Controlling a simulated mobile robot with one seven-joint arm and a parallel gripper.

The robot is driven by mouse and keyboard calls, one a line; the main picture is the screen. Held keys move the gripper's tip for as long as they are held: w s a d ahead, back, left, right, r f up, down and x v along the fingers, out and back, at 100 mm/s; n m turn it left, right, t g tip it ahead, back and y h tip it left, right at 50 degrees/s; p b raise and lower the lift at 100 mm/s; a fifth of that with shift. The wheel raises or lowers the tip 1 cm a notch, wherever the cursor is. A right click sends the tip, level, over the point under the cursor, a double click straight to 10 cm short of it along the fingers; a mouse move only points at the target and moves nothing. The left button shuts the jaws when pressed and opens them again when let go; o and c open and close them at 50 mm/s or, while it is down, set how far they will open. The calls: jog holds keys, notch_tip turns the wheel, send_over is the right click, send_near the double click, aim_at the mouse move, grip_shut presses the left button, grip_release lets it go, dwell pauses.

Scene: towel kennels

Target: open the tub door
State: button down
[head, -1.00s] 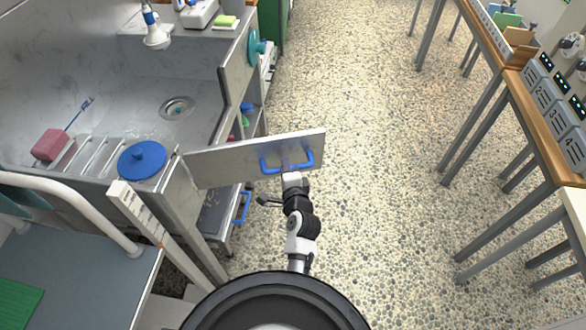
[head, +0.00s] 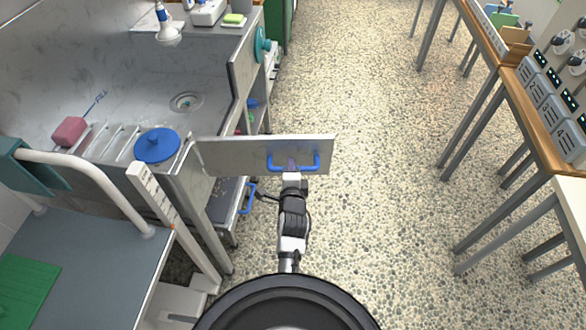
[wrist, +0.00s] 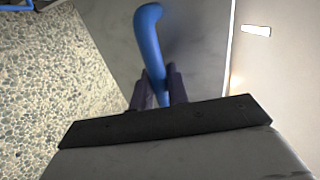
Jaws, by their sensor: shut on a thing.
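The tub door (head: 225,155) is a grey metal panel hinged at the near corner of the steel tub (head: 130,85). It stands swung out from the tub's front, over the floor. Its blue bar handle (head: 318,162) is on the side facing me. My gripper (head: 292,168) is shut on the handle near its middle. In the wrist view the blue handle (wrist: 148,35) passes between the two dark fingers (wrist: 160,88). The fingers hide part of the bar.
A grey table (head: 95,240) with a white rail stands at the left. A bench (head: 545,115) with grey boxes lines the right. The speckled floor (head: 390,150) between is clear.

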jog(key=shift+d+r, duration=0.1)
jog(key=c, duration=1.4)
grip_release()
jog(key=shift+c, duration=0.2)
jog(key=shift+s, duration=0.1)
